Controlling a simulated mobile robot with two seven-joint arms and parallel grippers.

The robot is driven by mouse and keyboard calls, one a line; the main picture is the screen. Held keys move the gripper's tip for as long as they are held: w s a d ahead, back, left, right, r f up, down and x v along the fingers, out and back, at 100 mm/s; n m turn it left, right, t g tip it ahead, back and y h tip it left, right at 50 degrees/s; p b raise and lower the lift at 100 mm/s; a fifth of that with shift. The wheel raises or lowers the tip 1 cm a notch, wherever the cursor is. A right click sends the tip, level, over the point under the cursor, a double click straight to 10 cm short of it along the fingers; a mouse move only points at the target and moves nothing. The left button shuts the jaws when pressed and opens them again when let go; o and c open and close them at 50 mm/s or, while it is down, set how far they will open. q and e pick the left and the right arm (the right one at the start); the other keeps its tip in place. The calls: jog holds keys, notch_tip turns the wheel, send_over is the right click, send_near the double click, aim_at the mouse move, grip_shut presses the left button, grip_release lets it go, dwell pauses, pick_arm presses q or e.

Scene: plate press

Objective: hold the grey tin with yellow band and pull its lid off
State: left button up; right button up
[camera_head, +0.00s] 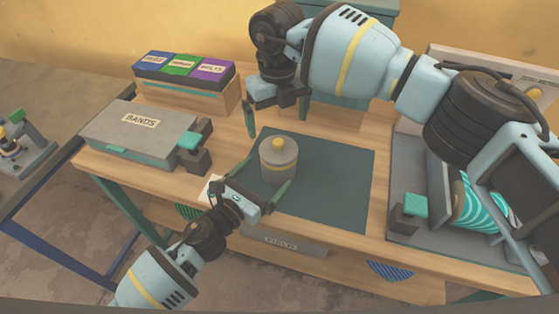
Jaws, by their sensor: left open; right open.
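The grey tin with a yellow band (279,168) stands upright on the dark green mat (335,190). My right gripper (276,120) is open and empty, pointing down above and behind the tin, apart from the lid.
A grey box labelled BANDS (140,130) lies at the left with a dark clamp. Blue, green and purple boxes (183,68) stand on a wooden block behind. A grey tray with a teal striped roll (483,212) is at the right. The mat's right part is clear.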

aim_at(281, 159)
pick_arm(q)
jog(key=x, duration=0.7)
jog(key=shift+w+d, duration=0.15)
